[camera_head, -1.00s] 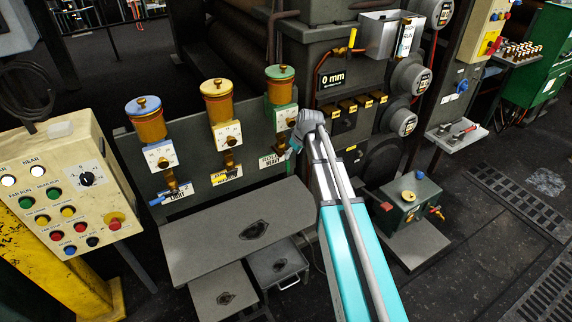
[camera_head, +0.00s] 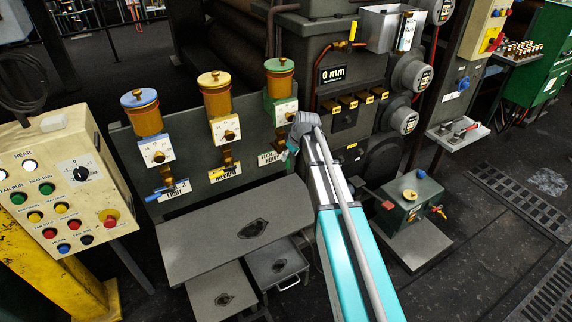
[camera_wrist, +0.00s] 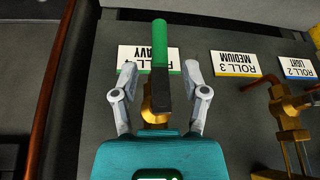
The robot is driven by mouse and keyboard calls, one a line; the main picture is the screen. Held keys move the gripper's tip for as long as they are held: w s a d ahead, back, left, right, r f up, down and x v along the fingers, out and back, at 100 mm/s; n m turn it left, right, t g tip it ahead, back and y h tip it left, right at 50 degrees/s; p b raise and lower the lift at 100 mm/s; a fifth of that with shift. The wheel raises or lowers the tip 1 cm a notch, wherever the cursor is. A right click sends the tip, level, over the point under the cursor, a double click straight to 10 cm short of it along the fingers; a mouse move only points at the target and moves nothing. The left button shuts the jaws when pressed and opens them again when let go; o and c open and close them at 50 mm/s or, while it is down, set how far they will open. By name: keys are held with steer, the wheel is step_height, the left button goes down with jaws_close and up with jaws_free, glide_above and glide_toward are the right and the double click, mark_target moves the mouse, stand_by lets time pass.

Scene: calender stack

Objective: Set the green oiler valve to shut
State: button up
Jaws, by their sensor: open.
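The green oiler (camera_head: 280,78) has a brass cup with a green lid above a white dial, at the right end of the grey panel. Its valve is mostly hidden behind my gripper (camera_head: 291,147) in the head view. In the wrist view the valve's brass body (camera_wrist: 154,108) carries a lever with a black lower part and a green end (camera_wrist: 160,42). The lever points up in that picture, across the HEAVY label (camera_wrist: 135,56). My gripper (camera_wrist: 159,75) is open, one finger on each side of the lever.
The yellow oiler (camera_head: 217,97) and blue oiler (camera_head: 143,113) stand to the left. The yellow valve's brass body (camera_wrist: 283,103) is beside my gripper in the wrist view. A grey table (camera_head: 200,225) juts out below the panel. A red-brown pipe (camera_wrist: 50,85) runs at the wrist view's left.

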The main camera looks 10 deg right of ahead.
mark_target(288, 158)
steer(key=shift+b+x, duration=1.4)
steer(key=shift+x, duration=0.4)
